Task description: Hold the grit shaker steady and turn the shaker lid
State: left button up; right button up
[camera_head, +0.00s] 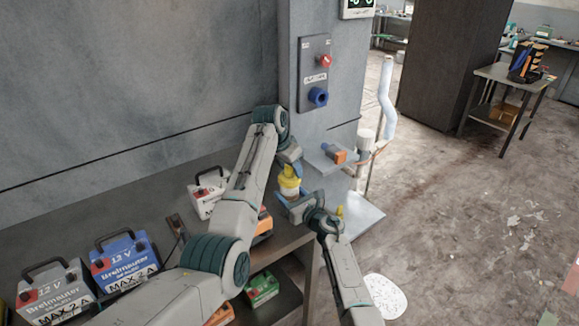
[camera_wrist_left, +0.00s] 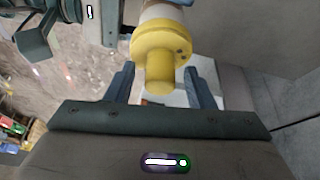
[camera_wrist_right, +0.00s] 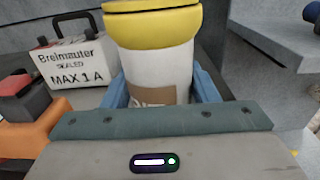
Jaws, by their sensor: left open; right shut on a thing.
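The grit shaker (camera_head: 288,193) has a pale body and a yellow shaker lid (camera_head: 289,172). My right gripper (camera_head: 297,207) is shut on the shaker's body, which stands upright between its fingers in the right wrist view (camera_wrist_right: 160,66). A brown label shows low on the body. My left gripper (camera_head: 290,158) is above the lid. In the left wrist view the lid (camera_wrist_left: 163,48) has a wide flange and a narrower knob pointing at my palm. The open left fingers (camera_wrist_left: 161,80) stand either side of the knob, with gaps.
Battery boxes, one white (camera_head: 208,190), one blue (camera_head: 122,262) and one grey (camera_head: 55,290), stand on the dark bench at left. A wall panel (camera_head: 314,75) with red and blue knobs is behind. A small shelf (camera_head: 330,160) holds a blue and orange item. Floor at right is open.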

pick_arm(q)
jog(key=c, duration=1)
jog(key=shift+m, duration=0.3)
jog(key=m, duration=0.2)
jog(key=m+g+h, duration=0.1)
jog(key=m, duration=0.1)
jog(key=shift+g, duration=0.3)
jog(key=m+g, duration=0.1)
jog(key=m, duration=0.3)
jog(key=shift+g, duration=0.3)
jog(key=shift+m, duration=0.4)
jog(key=o, duration=1)
